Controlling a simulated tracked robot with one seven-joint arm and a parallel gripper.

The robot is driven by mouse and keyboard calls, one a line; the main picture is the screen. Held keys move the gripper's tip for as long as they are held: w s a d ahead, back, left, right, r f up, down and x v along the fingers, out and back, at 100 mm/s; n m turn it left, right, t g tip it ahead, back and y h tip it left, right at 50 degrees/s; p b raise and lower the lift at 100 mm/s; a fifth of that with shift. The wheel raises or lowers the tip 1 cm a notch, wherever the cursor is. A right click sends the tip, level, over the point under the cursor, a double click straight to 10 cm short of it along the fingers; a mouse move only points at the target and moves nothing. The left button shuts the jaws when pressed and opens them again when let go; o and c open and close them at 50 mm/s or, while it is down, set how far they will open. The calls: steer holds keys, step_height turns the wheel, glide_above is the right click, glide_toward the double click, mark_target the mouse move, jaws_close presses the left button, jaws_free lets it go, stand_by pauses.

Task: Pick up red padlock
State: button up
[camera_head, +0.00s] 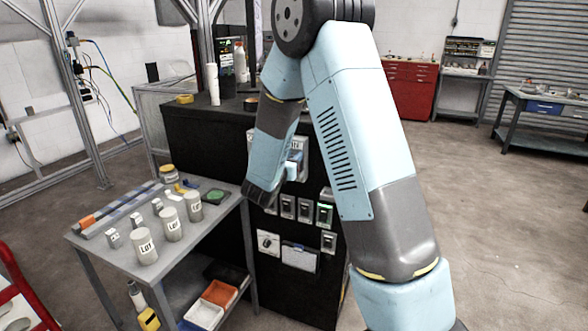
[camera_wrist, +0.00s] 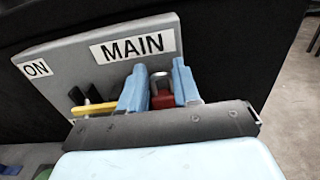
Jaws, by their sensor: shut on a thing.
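The red padlock (camera_wrist: 163,99) shows in the wrist view between the two blue fingers of my gripper (camera_wrist: 160,90). Its body is red and its shackle is grey metal. My gripper is shut on it, just in front of a grey panel (camera_wrist: 70,60) labelled "ON" and "MAIN". I cannot tell whether the shackle still hooks on the panel. In the head view my gripper (camera_head: 291,166) is at the panel on the side of the black cabinet (camera_head: 205,135), and my arm hides the padlock there.
A yellow handle (camera_wrist: 95,108) and black parts sit left of the fingers. A grey table (camera_head: 215,232) stands left of the cabinet, with several "LOT" cylinders (camera_head: 170,224) on it. Several small boxes (camera_head: 304,210) hang below the panel.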

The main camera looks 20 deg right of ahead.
jaws_close()
steer(key=shift+r, duration=0.1)
